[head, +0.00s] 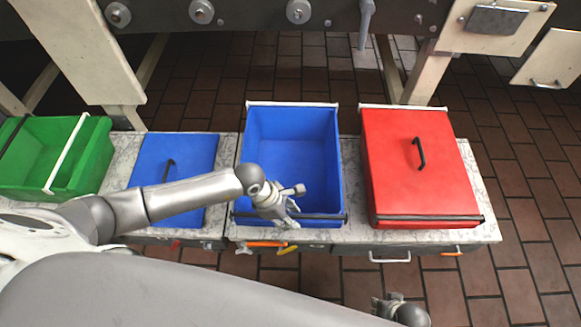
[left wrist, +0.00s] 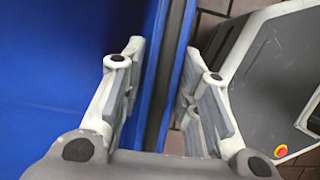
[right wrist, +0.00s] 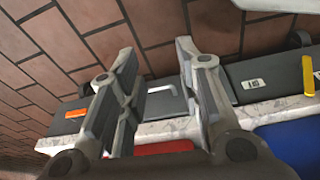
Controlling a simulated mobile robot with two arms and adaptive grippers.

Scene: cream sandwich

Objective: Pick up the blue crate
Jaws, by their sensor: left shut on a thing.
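The blue crate (head: 290,122) stands open and empty on the marble-topped counter, between a blue lid and a red lidded crate. My left gripper (head: 288,208) is at the crate's front wall. In the left wrist view, the fingers of my left gripper (left wrist: 165,52) straddle the front wall, with the crate's blue inside (left wrist: 60,60) on the left. It is shut on that wall. My right gripper (head: 390,306) is low in front of the counter, away from the crate. In the right wrist view, its fingers (right wrist: 155,55) are apart with nothing between them.
A blue lid (head: 195,150) with a dark handle lies left of the crate. The red lidded crate (head: 390,170) stands close on its right. An open green crate (head: 85,165) is at the far left. The counter's front edge carries handles. Brick floor (head: 525,200) is clear at right.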

